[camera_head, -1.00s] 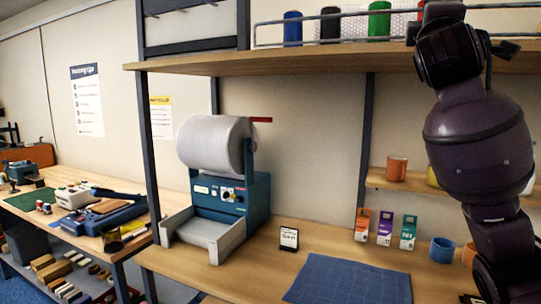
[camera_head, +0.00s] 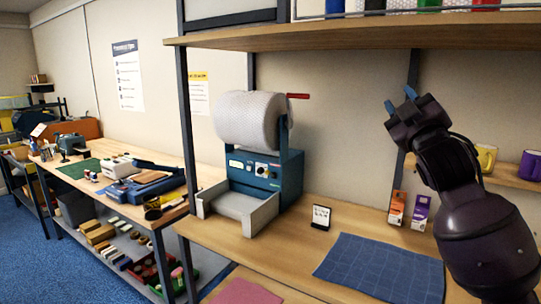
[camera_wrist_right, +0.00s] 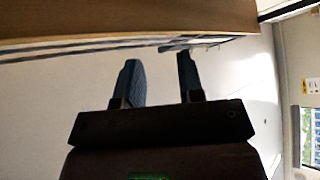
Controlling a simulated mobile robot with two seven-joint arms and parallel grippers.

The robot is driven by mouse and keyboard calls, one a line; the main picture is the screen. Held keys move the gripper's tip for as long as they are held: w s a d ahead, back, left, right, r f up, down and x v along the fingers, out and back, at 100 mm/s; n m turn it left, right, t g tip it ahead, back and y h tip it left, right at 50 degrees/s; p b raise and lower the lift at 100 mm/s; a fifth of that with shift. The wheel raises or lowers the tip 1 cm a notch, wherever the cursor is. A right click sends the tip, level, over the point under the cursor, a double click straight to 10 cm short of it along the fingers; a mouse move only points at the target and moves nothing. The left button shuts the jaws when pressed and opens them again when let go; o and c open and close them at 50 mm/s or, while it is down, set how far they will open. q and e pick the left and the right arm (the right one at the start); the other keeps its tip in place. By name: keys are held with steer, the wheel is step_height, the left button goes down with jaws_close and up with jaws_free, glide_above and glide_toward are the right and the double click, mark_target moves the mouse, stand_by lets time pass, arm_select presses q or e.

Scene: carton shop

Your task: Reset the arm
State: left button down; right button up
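My right arm comes in from the right in the head view, and its gripper (camera_head: 401,101) is raised in front of the wall, above the bench and below the upper shelf. Its two blue fingertips point up and stand apart with nothing between them. The right wrist view also shows the two fingers (camera_wrist_right: 158,80) spread and empty, with pale wall behind them. My left gripper is in neither view.
An upper shelf (camera_head: 330,38) overhangs the bench. Below are a blue machine with a bubble-wrap roll (camera_head: 250,120), a blue mat (camera_head: 380,268), a small sign (camera_head: 321,216) and small cartons (camera_head: 397,207). Mugs (camera_head: 485,158) stand on a low shelf behind my arm.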

steer(key=s+f+m+g, duration=0.3)
steer(key=s+f, duration=0.1)
steer(key=f, duration=1.5)
steer(key=s+f+m+g, duration=0.3)
steer(key=f, duration=1.5)
steer(key=s+d+f+m+g+h, duration=0.1)
steer(key=s+f+g, duration=0.5)
steer(key=s+f, duration=1.9)
steer(key=m+h, duration=0.1)
steer(key=m, duration=0.1)
steer(key=shift+d+m, duration=0.4)
